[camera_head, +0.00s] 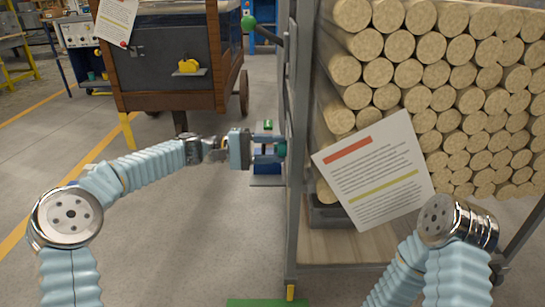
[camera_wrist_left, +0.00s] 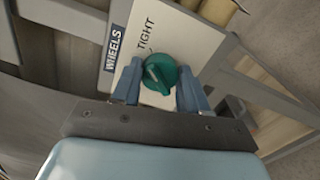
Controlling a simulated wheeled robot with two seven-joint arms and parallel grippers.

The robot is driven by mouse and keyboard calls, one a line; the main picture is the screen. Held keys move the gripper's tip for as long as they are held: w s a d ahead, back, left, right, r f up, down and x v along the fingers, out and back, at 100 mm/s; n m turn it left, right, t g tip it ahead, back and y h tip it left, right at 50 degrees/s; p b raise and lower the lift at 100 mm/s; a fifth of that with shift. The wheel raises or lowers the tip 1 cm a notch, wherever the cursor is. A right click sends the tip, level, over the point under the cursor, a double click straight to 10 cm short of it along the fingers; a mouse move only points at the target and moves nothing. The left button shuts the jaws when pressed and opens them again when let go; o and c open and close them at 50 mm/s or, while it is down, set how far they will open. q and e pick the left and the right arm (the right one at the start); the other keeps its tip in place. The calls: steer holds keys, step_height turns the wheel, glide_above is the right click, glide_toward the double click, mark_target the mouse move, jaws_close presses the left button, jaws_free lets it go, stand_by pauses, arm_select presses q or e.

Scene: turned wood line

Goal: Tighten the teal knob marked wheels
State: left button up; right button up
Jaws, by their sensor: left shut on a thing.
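The teal knob (camera_wrist_left: 158,74) sits on a white plate (camera_wrist_left: 185,35) that carries the word TIGHT and a dark blue label (camera_wrist_left: 117,35) reading WHEELS. In the left wrist view the fingers of my left gripper (camera_wrist_left: 160,90) stand on both sides of the knob and are shut on it. In the head view my left gripper (camera_head: 268,150) reaches the grey post of the log cart, and a bit of the teal knob (camera_head: 282,149) shows at its fingertips. My right arm comes in at the lower right of the head view; its gripper is not visible.
The cart (camera_head: 291,215) is stacked with cut logs (camera_head: 430,75), and a printed sheet (camera_head: 375,172) hangs at its front. A brown wooden cabinet (camera_head: 165,95) on wheels stands behind my left arm. Open floor lies at left.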

arm_select(q)
steer(key=shift+f+m+b, duration=0.15)
steer(key=shift+m+b, duration=0.3)
steer(key=shift+m, duration=0.25)
steer(key=o, duration=1.1)
steer(key=shift+c, duration=0.2)
steer(key=a+p, duration=0.2)
steer(key=a, duration=1.2)
